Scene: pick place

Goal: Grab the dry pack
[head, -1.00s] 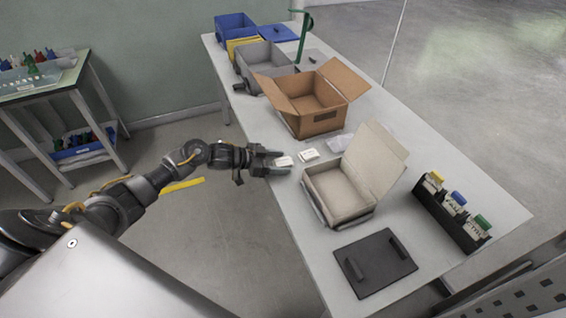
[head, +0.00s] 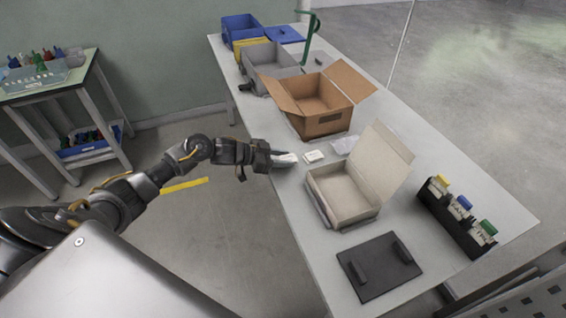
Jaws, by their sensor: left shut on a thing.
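My left gripper (head: 284,158) is at the table's left edge, left of the open light box. It is shut on a small white pack (head: 287,158), which is mostly hidden between the fingers. A second small white pack (head: 314,156) lies on the table just right of the gripper, apart from it. I cannot read either label, so I cannot tell which one is the dry pack. My right gripper is not in view.
An open light box (head: 341,194) and an open cardboard box (head: 322,124) stand on the table (head: 262,128). A clear bag (head: 345,144) lies between them. A black tray (head: 379,266) is in front, a black rack (head: 457,219) with coloured-top items at right. Bins (head: 270,66) stand at the back.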

